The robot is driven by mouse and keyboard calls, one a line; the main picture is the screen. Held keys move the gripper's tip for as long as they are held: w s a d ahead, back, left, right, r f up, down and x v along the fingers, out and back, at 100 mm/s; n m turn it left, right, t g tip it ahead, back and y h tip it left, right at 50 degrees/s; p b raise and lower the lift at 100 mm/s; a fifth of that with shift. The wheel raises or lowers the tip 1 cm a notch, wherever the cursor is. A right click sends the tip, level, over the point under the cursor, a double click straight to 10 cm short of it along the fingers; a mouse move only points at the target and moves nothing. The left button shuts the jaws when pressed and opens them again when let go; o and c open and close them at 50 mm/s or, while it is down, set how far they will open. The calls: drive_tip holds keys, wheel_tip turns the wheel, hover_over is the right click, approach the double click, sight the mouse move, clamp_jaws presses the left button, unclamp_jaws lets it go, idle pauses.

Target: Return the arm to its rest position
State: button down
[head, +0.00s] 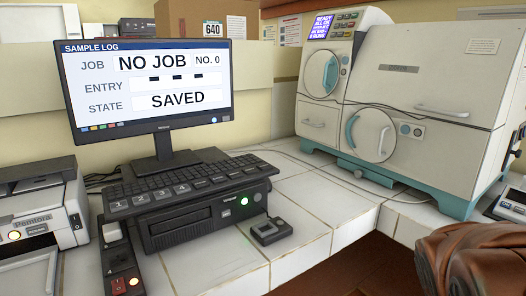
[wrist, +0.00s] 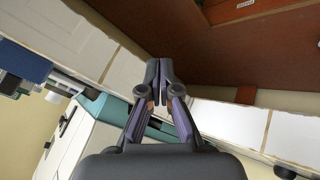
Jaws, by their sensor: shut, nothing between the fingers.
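My gripper (wrist: 158,75) shows in the wrist view with its two fingers together and nothing between them. It is over the white tiled counter's edge, beside a reddish-brown surface. The gripper does not show in the head view. The incubator (head: 417,85), a cream cabinet with teal trim and round ports, stands at the back right of the counter in the head view. Part of a pale body with teal trim (wrist: 92,104) also shows in the wrist view, left of the fingers. Its doors look shut in the head view.
A monitor (head: 150,88) reads NO JOB, NO. 0, SAVED. A keyboard (head: 185,182) sits on a black unit (head: 205,217). A printer (head: 40,215) stands at left. A brown leather-like object (head: 470,262) is at the lower right. Bare tiles (head: 310,200) lie in the middle.

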drive_tip(key=s+a+f+n+g+y, duration=0.1)
drive_tip(key=s+a+f+g+y, duration=0.25)
drive_tip(key=s+a, duration=0.55)
drive_tip(key=s+a+f+g+y, duration=0.2)
drive_tip(key=s+a+f+g, duration=0.2)
drive_tip(key=s+a, duration=0.5)
wheel_tip(320, 180, up, 24)
drive_tip(key=s+a+p, duration=0.1)
drive_tip(key=p, duration=2.1)
drive_tip(key=shift+s+f, duration=0.2)
drive_tip(key=shift+a, duration=0.1)
